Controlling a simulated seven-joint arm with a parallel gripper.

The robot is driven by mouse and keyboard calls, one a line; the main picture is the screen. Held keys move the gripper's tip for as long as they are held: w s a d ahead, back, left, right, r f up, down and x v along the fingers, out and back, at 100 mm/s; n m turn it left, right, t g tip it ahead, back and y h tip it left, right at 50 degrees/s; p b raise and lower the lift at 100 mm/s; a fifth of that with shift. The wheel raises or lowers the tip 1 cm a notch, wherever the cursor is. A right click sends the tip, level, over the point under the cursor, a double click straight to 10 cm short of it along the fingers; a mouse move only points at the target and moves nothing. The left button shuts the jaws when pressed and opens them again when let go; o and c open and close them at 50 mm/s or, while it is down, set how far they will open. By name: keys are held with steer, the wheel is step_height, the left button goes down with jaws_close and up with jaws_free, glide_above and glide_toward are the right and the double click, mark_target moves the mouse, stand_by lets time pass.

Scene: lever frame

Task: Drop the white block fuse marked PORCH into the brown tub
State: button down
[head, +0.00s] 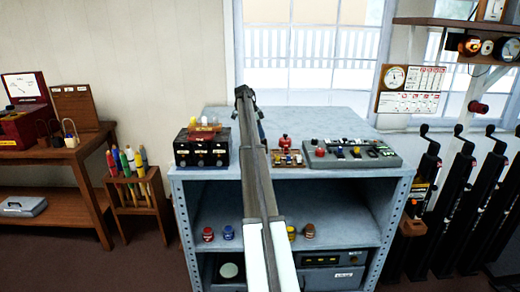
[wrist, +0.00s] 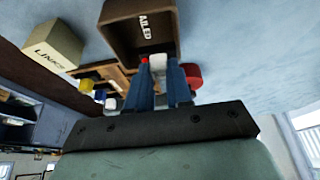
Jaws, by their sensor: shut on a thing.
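My gripper (wrist: 160,72) has blue fingers, shut on a small white block (wrist: 157,62) at their tips; its marking is not readable. The brown tub (wrist: 106,30), with a label whose visible letters read "AILED", lies just beyond the fingertips in the wrist view. The block overlaps the tub's near edge in the picture; I cannot tell whether it is inside or over it. In the head view my gripper (head: 262,128) is over the grey bench top, mostly behind my arm. I cannot make out the tub or block there.
A pale box marked LINKS (wrist: 54,44) stands left of the tub. A wooden fuse board (head: 291,160) and a red knob (head: 284,142) are right of my arm, with a grey panel (head: 350,153) further right. A black box (head: 202,150) stands left. The back of the bench is clear.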

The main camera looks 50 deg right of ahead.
steer(key=c, duration=0.9)
jaws_free()
steer(key=shift+c, duration=0.2)
steer(key=v, duration=1.4)
steer(key=shift+f, duration=0.1)
